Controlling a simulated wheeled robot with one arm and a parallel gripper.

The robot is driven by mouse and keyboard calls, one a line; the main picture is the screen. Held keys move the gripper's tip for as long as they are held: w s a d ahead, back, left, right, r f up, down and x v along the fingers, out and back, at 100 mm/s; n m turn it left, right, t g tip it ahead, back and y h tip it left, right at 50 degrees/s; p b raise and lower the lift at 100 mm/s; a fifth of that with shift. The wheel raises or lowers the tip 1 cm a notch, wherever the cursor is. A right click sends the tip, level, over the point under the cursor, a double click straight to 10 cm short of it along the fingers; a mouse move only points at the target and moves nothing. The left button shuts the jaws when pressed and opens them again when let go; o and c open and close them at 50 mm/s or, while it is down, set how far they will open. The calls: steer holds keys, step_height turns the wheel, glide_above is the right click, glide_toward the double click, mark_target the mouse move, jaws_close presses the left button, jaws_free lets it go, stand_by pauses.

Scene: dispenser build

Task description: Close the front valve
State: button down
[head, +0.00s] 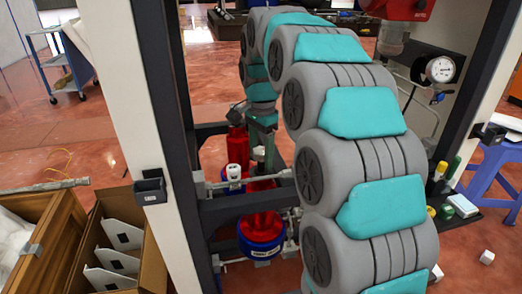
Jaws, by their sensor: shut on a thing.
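The front valve appears to be the red fitting (262,198) low inside the dark frame, above a blue-and-red base (262,240). White pipes meet it at both sides. My gripper (264,158) points down at the end of my grey-and-teal arm and is shut at the top of this fitting. The fingertips are small and partly hidden, so the exact grip on the handle and the handle's angle cannot be made out.
A red cylinder (237,147) stands just left of my gripper. Dark frame posts rise on both sides. A pressure gauge (440,69) is at the upper right, a blue stool (494,170) at the right, an open cardboard box (150,262) at the lower left, a blue cart (62,62) farther back.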

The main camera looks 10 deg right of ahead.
steer(key=shift+m, duration=1.4)
steer(key=shift+m, duration=1)
steer(key=shift+m+p, duration=0.35)
steer(key=shift+m, duration=0.35)
steer(key=shift+r+m+p, duration=0.2)
steer(key=shift+m+p, duration=0.5)
steer(key=shift+m, duration=0.4)
steer(key=shift+f+m, duration=0.2)
steer(key=shift+m, duration=0.4)
